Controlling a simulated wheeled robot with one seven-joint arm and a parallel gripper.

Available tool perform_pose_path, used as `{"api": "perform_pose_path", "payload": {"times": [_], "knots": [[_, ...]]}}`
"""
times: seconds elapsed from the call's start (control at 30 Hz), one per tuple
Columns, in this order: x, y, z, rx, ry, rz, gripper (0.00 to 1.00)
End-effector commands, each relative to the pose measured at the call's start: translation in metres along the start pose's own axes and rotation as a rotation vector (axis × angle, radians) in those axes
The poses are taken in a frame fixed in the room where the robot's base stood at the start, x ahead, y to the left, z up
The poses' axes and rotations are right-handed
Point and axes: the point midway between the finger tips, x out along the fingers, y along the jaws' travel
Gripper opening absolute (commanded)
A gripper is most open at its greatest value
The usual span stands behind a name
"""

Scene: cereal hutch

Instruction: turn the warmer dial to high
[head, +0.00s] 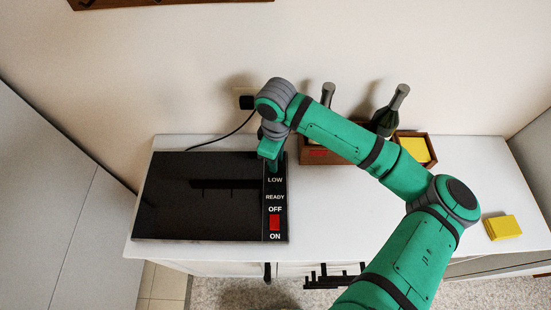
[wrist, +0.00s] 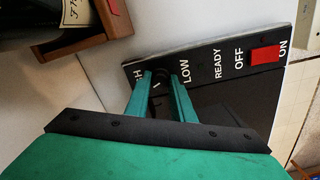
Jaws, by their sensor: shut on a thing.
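The warmer (head: 200,195) is a flat black plate on the white counter, with a control strip along its right side. The strip reads LOW, READY, OFF and ON, with a red switch (head: 275,222) between OFF and ON. In the wrist view the dial (wrist: 159,78) is a dark round knob near the strip's far end, beside LOW and a label whose visible letter is H. My gripper (wrist: 161,82) is shut on the dial, one finger on each side. The fingers hide part of it, and I cannot tell where it points. In the head view my arm covers the dial.
A wooden crate (head: 343,154) with dark bottles (head: 391,112) stands right of the warmer at the back. A small box with yellow contents (head: 413,149) is beside it. A black cord runs to a wall socket.

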Motion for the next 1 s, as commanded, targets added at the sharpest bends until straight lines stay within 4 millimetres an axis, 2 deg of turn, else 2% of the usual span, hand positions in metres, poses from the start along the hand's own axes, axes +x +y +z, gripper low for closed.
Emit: {"api": "perform_pose_path", "payload": {"times": [0.2, 0.5, 1.0], "knots": [[-0.0002, 0.0012, 0.0012, 0.180, -0.001, 0.001, 0.00], [-0.0003, 0.0014, 0.0015, 0.342, -0.002, 0.003, 0.00], [-0.0004, 0.0013, 0.0019, 0.405, -0.004, 0.003, 0.00]]}}
